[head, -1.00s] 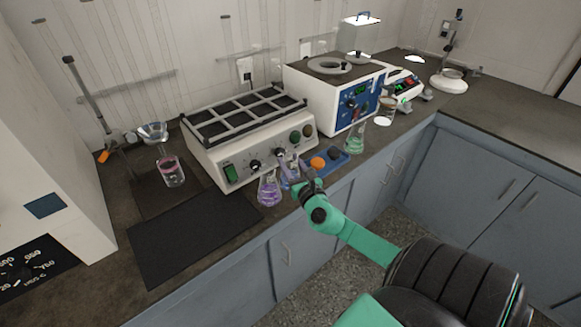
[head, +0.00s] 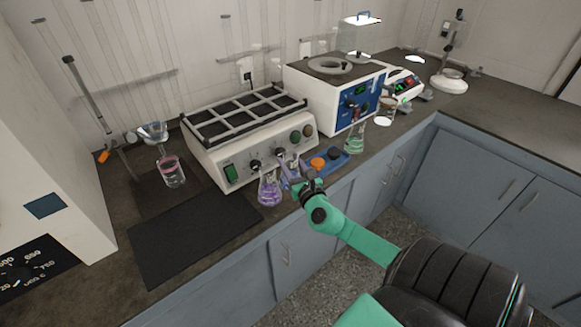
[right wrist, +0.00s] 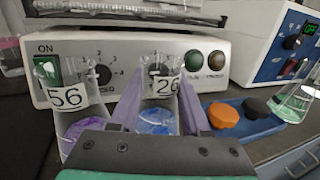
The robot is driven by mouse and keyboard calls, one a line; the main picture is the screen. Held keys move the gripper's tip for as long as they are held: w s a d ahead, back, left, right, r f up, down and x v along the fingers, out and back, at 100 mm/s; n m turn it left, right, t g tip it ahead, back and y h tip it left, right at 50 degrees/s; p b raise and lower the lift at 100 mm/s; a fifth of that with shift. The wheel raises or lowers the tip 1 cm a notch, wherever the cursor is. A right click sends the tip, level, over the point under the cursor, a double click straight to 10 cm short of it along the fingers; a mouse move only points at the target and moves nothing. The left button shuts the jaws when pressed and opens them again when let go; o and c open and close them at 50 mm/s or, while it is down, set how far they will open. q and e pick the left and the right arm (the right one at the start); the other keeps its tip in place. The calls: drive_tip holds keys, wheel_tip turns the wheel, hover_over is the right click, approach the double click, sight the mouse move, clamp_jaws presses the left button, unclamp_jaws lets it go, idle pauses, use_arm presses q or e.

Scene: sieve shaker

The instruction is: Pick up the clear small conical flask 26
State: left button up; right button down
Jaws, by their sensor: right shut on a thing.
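The clear conical flask 26 (right wrist: 158,98) holds a little blue liquid and stands between the two fingers of my right gripper (right wrist: 160,115) in the right wrist view. The gripper is shut on it, in front of the white shaker. In the head view my right gripper (head: 291,176) hides much of the flask. Whether its base touches the bench cannot be told. A flask labelled 56 with purple liquid (right wrist: 75,110) stands just left of it; it also shows in the head view (head: 269,190). My left gripper is not in view.
The white shaker (head: 225,160) stands right behind. A blue tray (head: 335,160) with orange and black stoppers lies close on the right, with a green-liquid flask (head: 356,138) beyond. A black mat (head: 190,240) lies left. The bench's front edge is near.

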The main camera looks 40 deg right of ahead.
idle(0.8)
wheel_tip(320, 180, up, 25)
drive_tip(key=p, duration=1.6)
drive_tip(key=shift+w, duration=0.1)
